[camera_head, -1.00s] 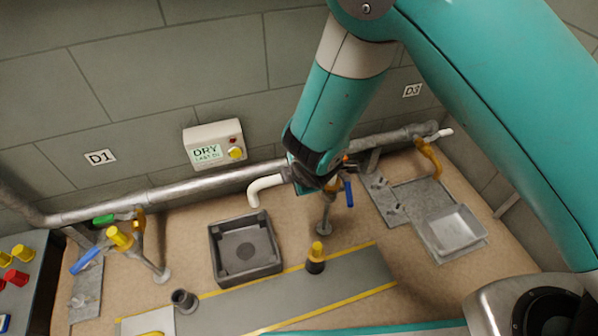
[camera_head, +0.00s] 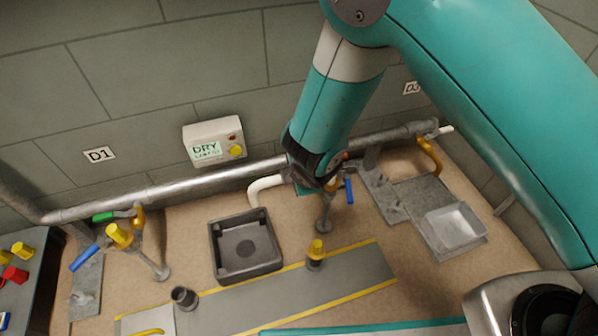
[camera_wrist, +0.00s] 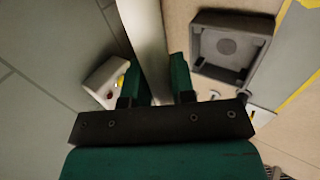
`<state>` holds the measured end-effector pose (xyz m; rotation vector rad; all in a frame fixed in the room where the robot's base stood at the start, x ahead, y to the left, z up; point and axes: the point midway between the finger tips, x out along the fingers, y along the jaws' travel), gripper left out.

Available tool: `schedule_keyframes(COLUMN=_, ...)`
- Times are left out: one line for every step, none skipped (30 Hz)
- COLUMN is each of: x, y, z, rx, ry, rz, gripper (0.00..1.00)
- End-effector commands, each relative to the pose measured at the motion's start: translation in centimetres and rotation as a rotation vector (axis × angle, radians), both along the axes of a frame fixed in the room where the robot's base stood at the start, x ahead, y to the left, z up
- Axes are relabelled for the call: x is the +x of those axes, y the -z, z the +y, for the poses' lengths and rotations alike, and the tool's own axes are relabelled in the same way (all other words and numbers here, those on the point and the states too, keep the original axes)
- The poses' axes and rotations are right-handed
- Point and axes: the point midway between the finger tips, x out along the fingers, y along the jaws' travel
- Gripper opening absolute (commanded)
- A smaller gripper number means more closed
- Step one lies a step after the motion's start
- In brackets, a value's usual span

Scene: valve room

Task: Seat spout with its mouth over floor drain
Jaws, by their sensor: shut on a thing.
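The spout (camera_head: 264,184) is a white bent pipe in the head view. It runs left from my gripper, and its free end turns down. My gripper (camera_wrist: 155,78) is shut on the spout, which passes between the two green fingers as a pale tube in the wrist view (camera_wrist: 148,35). The floor drain (camera_head: 216,262) is a dark square basin with a round centre; it also shows in the wrist view (camera_wrist: 208,68). The spout's mouth appears near the basin's back edge; its height above the basin is unclear. My arm hides the spout's other end.
A grey pipe (camera_head: 130,198) runs along the wall behind, below a white display box (camera_head: 214,142). A valve with a blue handle (camera_head: 349,190) stands right of the drain. A yellow-topped post (camera_head: 316,252) and a dark cup (camera_head: 184,298) stand in front.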

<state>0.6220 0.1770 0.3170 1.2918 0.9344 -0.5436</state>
Motion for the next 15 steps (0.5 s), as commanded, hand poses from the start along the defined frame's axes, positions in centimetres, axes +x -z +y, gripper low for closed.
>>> schedule_keyframes(x=0.05, y=0.07, z=0.02, rx=0.001, ry=0.0, rz=-0.002, gripper=0.0)
schedule_keyframes(x=0.05, y=0.11, z=0.02, rx=0.001, ry=0.0, rz=-0.002, gripper=0.0)
schedule_keyframes(x=0.05, y=0.14, z=0.03, rx=0.001, ry=0.0, rz=-0.002, gripper=0.0)
schedule_keyframes(x=0.05, y=0.14, z=0.03, rx=0.001, ry=0.0, rz=-0.002, gripper=0.0)
schedule_keyframes(x=0.05, y=0.14, z=0.03, rx=0.001, ry=0.0, rz=-0.002, gripper=0.0)
schedule_keyframes(x=0.05, y=0.14, z=0.03, rx=0.001, ry=0.0, rz=-0.002, gripper=0.0)
schedule_keyframes(x=0.05, y=0.14, z=0.03, rx=0.001, ry=0.0, rz=-0.002, gripper=0.0)
schedule_keyframes(x=0.05, y=0.14, z=0.03, rx=0.001, ry=0.0, rz=-0.002, gripper=0.0)
schedule_keyframes(x=0.05, y=0.14, z=0.03, rx=0.001, ry=0.0, rz=-0.002, gripper=0.0)
schedule_keyframes(x=0.05, y=0.14, z=0.03, rx=0.001, ry=0.0, rz=-0.002, gripper=0.0)
schedule_keyframes(x=0.05, y=0.14, z=0.03, rx=0.001, ry=0.0, rz=-0.002, gripper=0.0)
schedule_keyframes(x=0.05, y=0.15, z=0.02, rx=0.001, ry=0.0, rz=-0.002, gripper=0.0)
schedule_keyframes(x=0.05, y=0.15, z=0.02, rx=0.001, ry=0.0, rz=-0.002, gripper=0.3)
schedule_keyframes(x=0.05, y=0.15, z=0.02, rx=0.001, ry=0.0, rz=-0.002, gripper=0.37)
schedule_keyframes(x=0.05, y=0.15, z=0.02, rx=0.001, ry=0.0, rz=-0.002, gripper=0.47)
